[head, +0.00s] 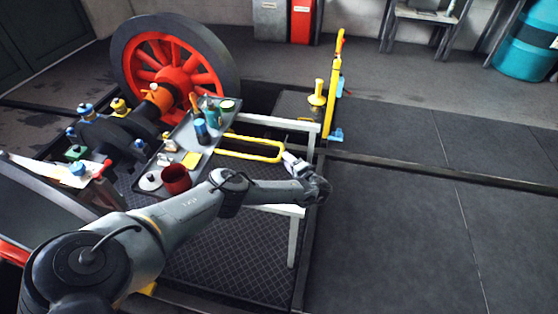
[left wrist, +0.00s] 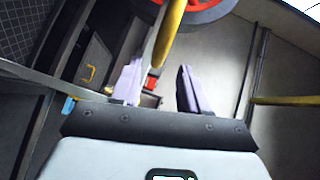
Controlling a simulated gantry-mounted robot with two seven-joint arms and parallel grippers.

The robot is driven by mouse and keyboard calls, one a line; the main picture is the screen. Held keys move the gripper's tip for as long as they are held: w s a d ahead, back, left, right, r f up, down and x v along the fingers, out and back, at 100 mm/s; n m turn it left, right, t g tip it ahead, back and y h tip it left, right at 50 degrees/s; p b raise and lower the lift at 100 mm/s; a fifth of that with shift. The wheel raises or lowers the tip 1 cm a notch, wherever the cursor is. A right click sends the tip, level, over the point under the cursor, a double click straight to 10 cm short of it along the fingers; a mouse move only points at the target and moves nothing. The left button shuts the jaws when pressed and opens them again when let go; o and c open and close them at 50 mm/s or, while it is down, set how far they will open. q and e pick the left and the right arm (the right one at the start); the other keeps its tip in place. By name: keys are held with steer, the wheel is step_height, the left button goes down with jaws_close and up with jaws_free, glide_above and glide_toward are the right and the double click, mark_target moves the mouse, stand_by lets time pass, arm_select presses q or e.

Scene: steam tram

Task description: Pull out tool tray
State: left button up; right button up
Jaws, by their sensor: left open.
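The tool tray (head: 180,134) is a long dark grey tray standing beside a red spoked wheel, loaded with bottles, a red mug (head: 176,179) and small items. A yellow looped handle (head: 252,157) sticks out from its right side. My left gripper (head: 290,160) is at the right end of this handle, with its pale fingers open. In the left wrist view the fingers (left wrist: 160,88) stand apart. A yellow bar (left wrist: 169,32) runs from the top down towards the left finger; I cannot tell whether they touch. My right gripper is not in view.
The large red wheel (head: 172,62) with a dark rim stands behind the tray. A pale metal frame (head: 296,232) stands below the handle and my arm. A yellow post (head: 333,90) rises behind. The floor to the right (head: 420,220) is clear.

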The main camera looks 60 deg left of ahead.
arm_select(q)
steer(key=a+b, duration=0.2)
steer(key=a, duration=0.1)
steer(key=a+f+b, duration=0.1)
steer(key=a+b, duration=0.1)
steer(key=a, duration=0.1)
steer(key=shift+a+f, duration=0.2)
steer(key=shift+a, duration=0.1)
steer(key=shift+a+b, duration=0.4)
steer(key=shift+a, duration=0.1)
steer(key=shift+c, duration=0.2)
jaws_close()
